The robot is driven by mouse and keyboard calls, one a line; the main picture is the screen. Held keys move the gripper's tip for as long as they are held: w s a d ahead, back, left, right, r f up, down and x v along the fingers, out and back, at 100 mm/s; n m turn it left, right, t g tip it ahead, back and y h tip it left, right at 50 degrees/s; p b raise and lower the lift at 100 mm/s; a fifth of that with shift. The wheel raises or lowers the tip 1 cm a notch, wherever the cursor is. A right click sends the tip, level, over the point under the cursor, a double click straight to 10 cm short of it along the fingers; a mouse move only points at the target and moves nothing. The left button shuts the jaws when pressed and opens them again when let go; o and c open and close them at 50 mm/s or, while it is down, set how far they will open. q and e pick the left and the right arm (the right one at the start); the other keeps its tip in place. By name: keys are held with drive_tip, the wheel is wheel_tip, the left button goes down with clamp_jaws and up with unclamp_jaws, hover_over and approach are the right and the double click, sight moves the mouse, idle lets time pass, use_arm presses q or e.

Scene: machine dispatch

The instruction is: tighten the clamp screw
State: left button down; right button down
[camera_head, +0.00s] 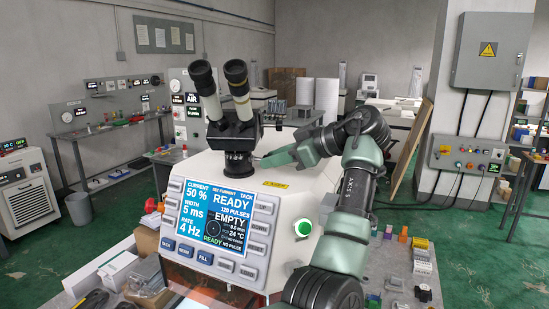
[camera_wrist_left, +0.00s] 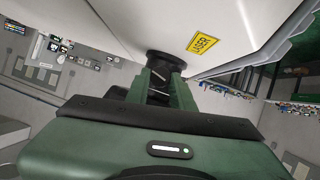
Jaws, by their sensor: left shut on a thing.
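The microscope (camera_head: 231,115) with two eyepieces stands upright on top of the white laser welder (camera_head: 290,180). Its round dark collar (camera_head: 238,165) meets the machine top; the collar also shows in the wrist view (camera_wrist_left: 166,58). My left gripper (camera_head: 264,160) reaches in from the right at the collar's side. In the wrist view its two green fingers (camera_wrist_left: 160,85) are shut on a small dark part at the collar, which I take as the clamp screw (camera_wrist_left: 158,92). The screw is mostly hidden by the fingers. My right gripper is not in view.
The welder's screen (camera_head: 212,220) reads READY and EMPTY, with buttons around it and a lit green button (camera_head: 303,228). A yellow laser label (camera_wrist_left: 204,42) is close beside the gripper. Small parts lie on the bench at the right. Cardboard boxes (camera_head: 148,283) stand at the left.

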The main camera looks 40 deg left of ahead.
use_arm(q)
drive_tip(key=c, duration=1.2)
unclamp_jaws()
drive_tip(key=b+v, duration=0.2)
drive_tip(key=v, duration=0.5)
drive_tip(key=shift+d+r, duration=0.2)
drive_tip(key=shift+d, duration=0.2)
